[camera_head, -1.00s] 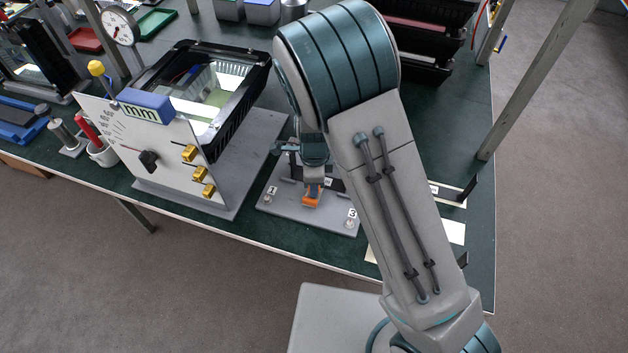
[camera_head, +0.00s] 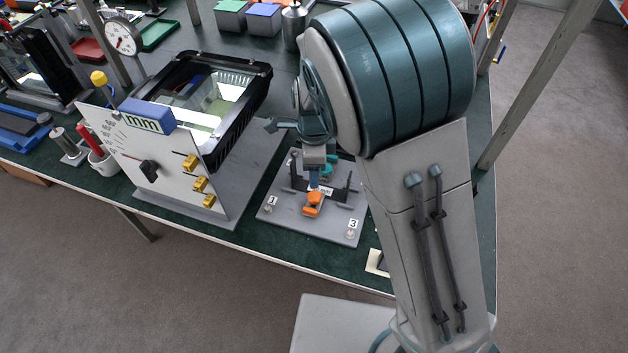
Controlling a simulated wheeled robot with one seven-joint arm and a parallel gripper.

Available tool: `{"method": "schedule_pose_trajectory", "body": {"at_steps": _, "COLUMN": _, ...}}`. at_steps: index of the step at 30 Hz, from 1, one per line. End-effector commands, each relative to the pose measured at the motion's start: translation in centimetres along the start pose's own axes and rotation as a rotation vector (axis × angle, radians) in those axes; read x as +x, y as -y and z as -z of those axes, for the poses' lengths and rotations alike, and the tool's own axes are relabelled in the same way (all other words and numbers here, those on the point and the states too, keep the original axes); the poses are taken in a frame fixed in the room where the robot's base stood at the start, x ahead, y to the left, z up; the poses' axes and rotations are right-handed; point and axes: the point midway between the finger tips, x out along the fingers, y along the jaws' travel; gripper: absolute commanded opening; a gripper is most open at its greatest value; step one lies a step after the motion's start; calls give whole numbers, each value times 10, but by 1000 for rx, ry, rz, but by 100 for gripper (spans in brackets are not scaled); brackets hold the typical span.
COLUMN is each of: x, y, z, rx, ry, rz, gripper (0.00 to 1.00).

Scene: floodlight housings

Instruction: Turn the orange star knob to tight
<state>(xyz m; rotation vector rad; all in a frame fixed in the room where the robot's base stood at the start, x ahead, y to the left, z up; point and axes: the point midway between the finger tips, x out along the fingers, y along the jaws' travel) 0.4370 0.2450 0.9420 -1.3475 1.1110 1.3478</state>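The orange star knob (camera_head: 314,198) sits on a small fixture on a grey base plate (camera_head: 289,222) near the table's front edge. The plate bears number labels, of which 1 and 3 are readable. My gripper (camera_head: 315,182) points down just behind and above the knob. A blue finger part shows close to the knob's far side, and a teal part shows behind it. I cannot tell whether the fingers touch the knob or how far apart they are. The knob's far side is partly hidden by the gripper.
Left of the plate stands a white panel (camera_head: 140,150) with brass fittings and a blue "mm" block (camera_head: 146,113). Behind it is a black floodlight housing (camera_head: 245,100). A dial gauge (camera_head: 122,38) stands at the back left.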

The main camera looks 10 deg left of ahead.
Motion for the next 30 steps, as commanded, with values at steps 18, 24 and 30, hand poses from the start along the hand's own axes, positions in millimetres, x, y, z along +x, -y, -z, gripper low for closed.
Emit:
{"method": "schedule_pose_trajectory", "body": {"at_steps": 18, "x": -36, "y": 0, "z": 0, "rx": 0, "ry": -1, "rz": 0, "gripper": 55}}
{"method": "schedule_pose_trajectory", "body": {"at_steps": 24, "x": -35, "y": 0, "z": 0, "rx": 0, "ry": -1, "rz": 0, "gripper": 55}}
{"method": "schedule_pose_trajectory", "body": {"at_steps": 30, "x": -50, "y": -5, "z": 21, "rx": -73, "ry": 28, "rz": 5, "gripper": 55}}
